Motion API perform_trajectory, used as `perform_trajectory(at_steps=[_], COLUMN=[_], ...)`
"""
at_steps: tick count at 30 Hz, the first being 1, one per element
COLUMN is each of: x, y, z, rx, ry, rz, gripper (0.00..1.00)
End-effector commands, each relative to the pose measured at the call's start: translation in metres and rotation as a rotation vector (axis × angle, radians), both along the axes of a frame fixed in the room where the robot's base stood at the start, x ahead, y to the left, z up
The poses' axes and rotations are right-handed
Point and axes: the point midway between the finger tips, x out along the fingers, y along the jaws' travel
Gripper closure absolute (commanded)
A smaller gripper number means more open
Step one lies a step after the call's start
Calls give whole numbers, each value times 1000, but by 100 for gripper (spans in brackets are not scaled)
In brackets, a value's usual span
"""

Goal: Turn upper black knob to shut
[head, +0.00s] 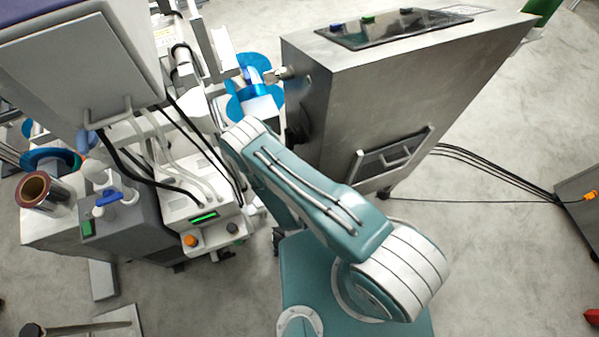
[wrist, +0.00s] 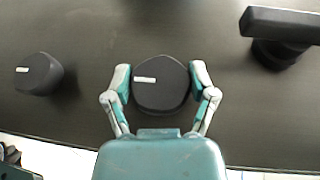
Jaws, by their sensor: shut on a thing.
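In the wrist view a round black knob (wrist: 160,92) with a short white mark near its upper left sits on a dark panel (wrist: 90,110). My gripper (wrist: 160,74) has one finger on each side of this knob and is shut on it. The white mark lies nearly level. A second black knob (wrist: 38,74), also with a white mark, stands apart to the left. I cannot tell from this view which knob is the upper one. In the head view my arm (head: 310,190) reaches up and left beside a metal cabinet (head: 400,100); the gripper and knobs are not clear there.
A black bar-shaped handle (wrist: 282,25) sticks out at the wrist view's upper right, near the gripper. In the head view, machines with cables and a green display (head: 203,217) stand close left of my arm. Open floor (head: 490,260) lies to the right, with cables crossing it.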

Motion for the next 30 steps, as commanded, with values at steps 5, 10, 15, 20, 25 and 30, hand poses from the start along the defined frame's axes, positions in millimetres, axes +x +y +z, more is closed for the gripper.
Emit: perform_trajectory(at_steps=[5, 10, 15, 20, 25, 30], x=[-3, -4, -2, -2, -6, -26], y=[-3, -3, -2, -1, 1, 4], z=[-4, -4, -2, -2, -1, 1], rx=[-5, -6, -4, -3, -4, -6], ry=[15, 17, 10, 8, 8, 9], rz=[-3, -3, -1, -1, 2, 6], gripper=[75, 0, 0, 0, 0, 0])
